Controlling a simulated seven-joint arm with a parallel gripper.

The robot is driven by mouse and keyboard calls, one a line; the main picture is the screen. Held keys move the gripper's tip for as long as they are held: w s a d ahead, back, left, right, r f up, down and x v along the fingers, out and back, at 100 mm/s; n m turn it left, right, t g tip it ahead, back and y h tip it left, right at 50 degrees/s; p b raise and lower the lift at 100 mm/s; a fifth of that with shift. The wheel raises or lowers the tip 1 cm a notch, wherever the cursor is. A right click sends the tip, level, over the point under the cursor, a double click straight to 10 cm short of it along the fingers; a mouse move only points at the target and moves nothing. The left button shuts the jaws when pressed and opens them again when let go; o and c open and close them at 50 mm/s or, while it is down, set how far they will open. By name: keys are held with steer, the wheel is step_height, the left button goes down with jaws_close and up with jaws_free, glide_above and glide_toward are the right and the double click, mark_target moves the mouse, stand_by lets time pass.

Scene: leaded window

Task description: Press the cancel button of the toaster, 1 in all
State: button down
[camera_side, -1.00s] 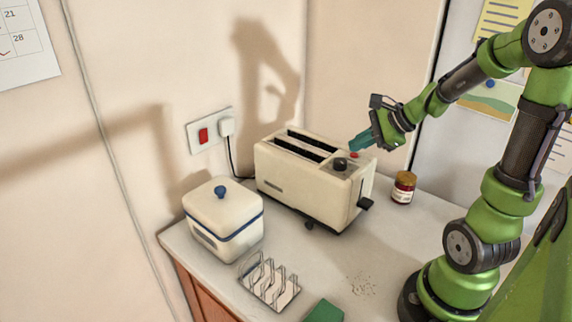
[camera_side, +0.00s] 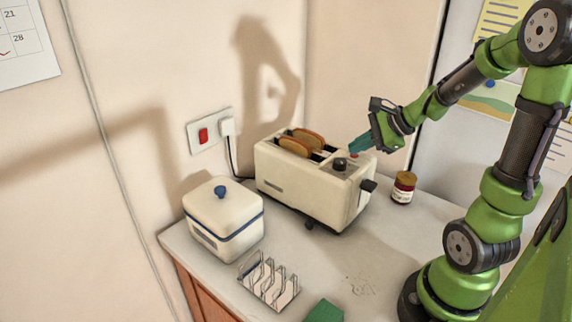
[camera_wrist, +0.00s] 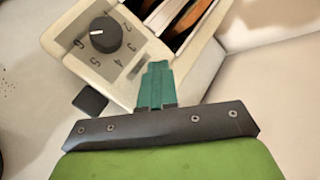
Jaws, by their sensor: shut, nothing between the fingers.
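The cream toaster (camera_side: 300,190) stands on the counter, with two slices of toast (camera_side: 303,142) standing up out of its slots. Its black dial (camera_side: 340,164) is on the top at the right end, and the black lever (camera_side: 368,186) is high on the end face. The red cancel button (camera_side: 353,155) shows only as a small patch by the fingertips. My gripper (camera_side: 357,148) is shut and empty, its teal fingers at the button. In the wrist view the fingertips (camera_wrist: 158,68) lie over the toaster's top beside the numbered dial (camera_wrist: 105,34), and hide the button.
A lidded cream box (camera_side: 222,220), a wire toast rack (camera_side: 270,282) and a green object (camera_side: 323,311) are at the front. A cord runs to the wall socket (camera_side: 211,131).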

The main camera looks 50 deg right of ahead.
mark_target(358, 156)
steer(key=shift+r, duration=0.8)
steer(key=shift+r, duration=2.5)
